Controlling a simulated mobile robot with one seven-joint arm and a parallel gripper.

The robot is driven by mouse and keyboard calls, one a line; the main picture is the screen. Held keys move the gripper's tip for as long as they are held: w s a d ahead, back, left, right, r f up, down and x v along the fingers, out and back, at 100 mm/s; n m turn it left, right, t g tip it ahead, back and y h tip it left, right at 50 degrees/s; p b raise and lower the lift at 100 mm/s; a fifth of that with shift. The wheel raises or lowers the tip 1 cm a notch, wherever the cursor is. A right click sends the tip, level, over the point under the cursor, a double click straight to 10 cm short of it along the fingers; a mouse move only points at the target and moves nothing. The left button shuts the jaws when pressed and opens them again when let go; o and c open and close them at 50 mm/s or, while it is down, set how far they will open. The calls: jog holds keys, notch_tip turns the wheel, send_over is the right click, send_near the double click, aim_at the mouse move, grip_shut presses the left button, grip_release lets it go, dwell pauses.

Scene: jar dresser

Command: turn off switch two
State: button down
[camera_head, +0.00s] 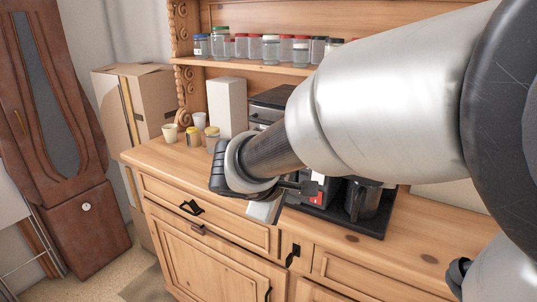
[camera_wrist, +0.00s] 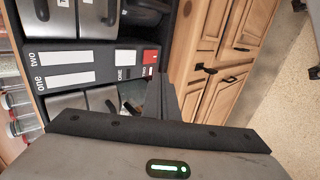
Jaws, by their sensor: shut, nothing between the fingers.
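The dark coffee machine (camera_wrist: 100,59) has a front panel lettered "one" and "two" beside two white strips. Smaller labels stand near a red switch area (camera_wrist: 150,57) at the panel's right end in the wrist view. The red area also shows in the head view (camera_head: 319,196), partly behind my arm. I cannot tell the switch positions. My gripper (camera_wrist: 160,82) is shut and empty, its dark fingers pointing at the panel's end just below the red area in the wrist view. In the head view my gripper (camera_head: 312,188) is close in front of the machine; contact is unclear.
A dark carafe (camera_head: 362,199) stands on the black tray (camera_head: 375,229) right of the gripper. A white box (camera_head: 227,107), cups and small jars stand on the wooden dresser top (camera_head: 160,151) at left. Jars line the shelf (camera_head: 250,65). Drawers are below.

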jog(key=w+d+f+p, duration=0.1)
jog(key=w+d+f, duration=0.4)
jog(key=w, duration=0.3)
jog(key=shift+w+d, duration=0.4)
jog(key=shift+d, duration=0.05)
jog(key=shift+w+f, duration=0.1)
jog(key=shift+f, duration=0.05)
jog(key=shift+w+d+r, duration=0.2)
jog(key=shift+w, duration=0.05)
jog(key=shift+r, duration=0.1)
jog(key=shift+r, duration=0.75)
